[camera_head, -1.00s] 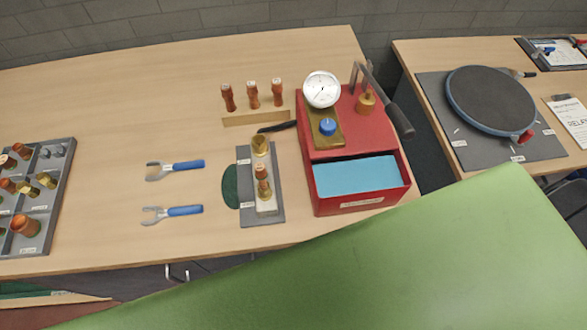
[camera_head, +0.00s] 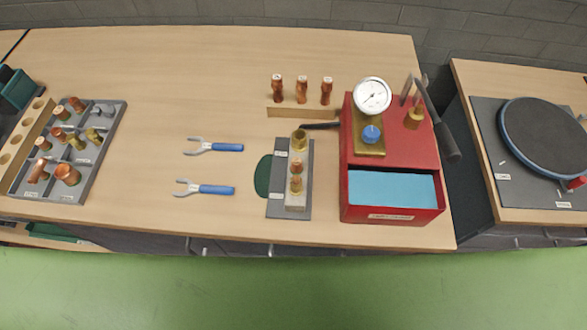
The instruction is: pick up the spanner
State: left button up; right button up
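Two open-ended spanners with blue handles lie on the wooden table, left of its middle. The rear spanner (camera_head: 215,146) and the front spanner (camera_head: 205,188) lie roughly parallel, with their grey open jaws to the left and handles to the right. Both lie flat with clear wood around them. Which of the two the task means cannot be told from the picture. Neither of my grippers shows in the head view.
Right of the spanners are a dark green patch (camera_head: 263,176), a grey board (camera_head: 274,205) with brass and copper fittings, and a red box (camera_head: 392,214) with a gauge (camera_head: 372,96). A grey compartment tray (camera_head: 98,160) stands left. A second table (camera_head: 520,216) is right.

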aim_at(193, 189)
jog(key=u, duration=0.9)
jog(key=j+z, duration=0.25)
jog(key=j, duration=0.2)
jog(key=j+z, duration=0.3)
jog(key=j, duration=0.2)
jog(key=k+j+z, duration=0.25)
jog(key=j, duration=0.15)
jog(key=i+j, duration=0.05)
jog(key=i, duration=0.05)
